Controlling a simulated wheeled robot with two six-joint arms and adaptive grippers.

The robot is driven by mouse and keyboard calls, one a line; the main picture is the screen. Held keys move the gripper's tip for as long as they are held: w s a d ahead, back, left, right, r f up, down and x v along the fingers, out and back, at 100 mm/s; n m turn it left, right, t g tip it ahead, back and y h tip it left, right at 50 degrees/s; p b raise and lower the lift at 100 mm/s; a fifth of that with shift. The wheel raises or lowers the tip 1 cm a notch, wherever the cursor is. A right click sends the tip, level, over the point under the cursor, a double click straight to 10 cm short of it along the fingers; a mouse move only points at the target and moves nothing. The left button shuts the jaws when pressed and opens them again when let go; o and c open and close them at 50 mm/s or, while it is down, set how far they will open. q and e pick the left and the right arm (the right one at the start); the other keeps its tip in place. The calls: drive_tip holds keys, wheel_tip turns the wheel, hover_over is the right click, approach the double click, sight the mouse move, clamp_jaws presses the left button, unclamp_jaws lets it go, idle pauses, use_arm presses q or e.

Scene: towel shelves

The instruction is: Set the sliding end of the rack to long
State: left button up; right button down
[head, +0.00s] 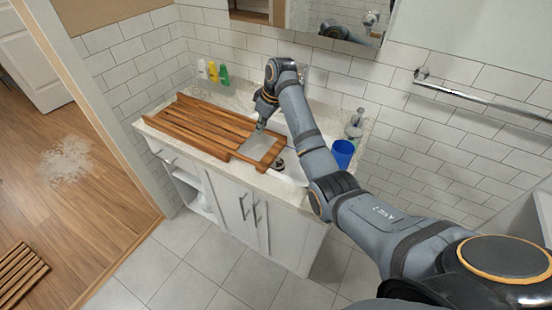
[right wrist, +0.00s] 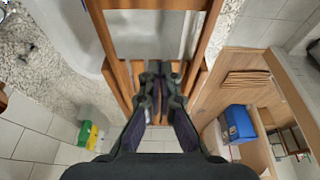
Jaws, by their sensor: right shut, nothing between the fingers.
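The wooden slatted rack (head: 200,125) lies across the counter and sink. Its sliding end (head: 272,153) is an open wooden frame sticking out on the right side, over the basin. In the right wrist view the sliding end's side rail (right wrist: 206,35) shows, with a crossbar at the top. My right gripper (head: 261,126) is over the rack where the slats meet the sliding end. In the right wrist view the right gripper (right wrist: 160,72) is shut and empty, between the two side rails. I cannot tell whether its tips touch the wood. My left gripper is out of view.
A blue cup (head: 342,154) and a soap dispenser (head: 354,127) stand on the counter right of the sink. A tiled wall and a mirror (head: 310,22) are behind. The floor in front is clear.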

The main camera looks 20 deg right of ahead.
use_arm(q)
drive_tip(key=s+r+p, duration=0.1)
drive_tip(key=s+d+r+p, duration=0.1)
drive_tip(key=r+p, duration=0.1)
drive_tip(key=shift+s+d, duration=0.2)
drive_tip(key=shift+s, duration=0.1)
use_arm(e)
wheel_tip(320, 180, down, 9)
drive_tip(key=d, duration=0.1)
drive_tip(key=shift+s+f, duration=0.2)
drive_tip(key=shift+s, duration=0.15)
